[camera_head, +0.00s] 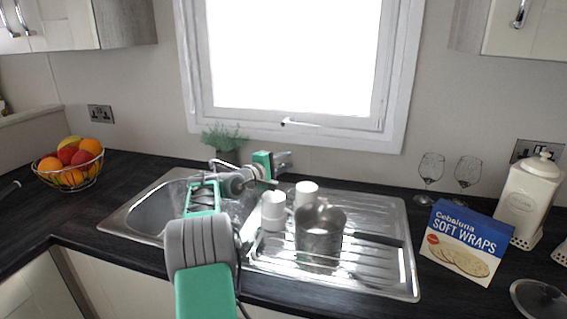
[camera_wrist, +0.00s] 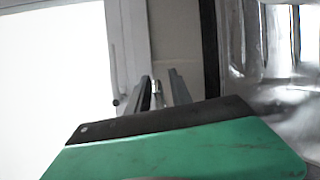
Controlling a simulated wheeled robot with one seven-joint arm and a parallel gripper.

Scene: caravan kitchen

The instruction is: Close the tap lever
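The chrome tap (camera_head: 223,165) stands behind the sink, its curved spout showing left of my wrist. My arm covers much of its base in the head view. My gripper (camera_head: 284,160) is behind the sink, below the window, pointing right. In the wrist view my gripper (camera_wrist: 160,77) has its two fingers a little apart. A small, narrow metallic piece (camera_wrist: 157,88) shows between them, with gaps beside it. It may be the tap lever, but I cannot tell for sure, nor whether a finger touches it.
White cups (camera_head: 273,212) and a metal pot (camera_head: 320,236) stand on the steel drainer (camera_head: 388,284). A fruit basket (camera_head: 72,165) is at the left. A wraps box (camera_head: 461,243) and wine glasses (camera_head: 431,168) are at the right. The window (camera_head: 290,60) is close behind my gripper.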

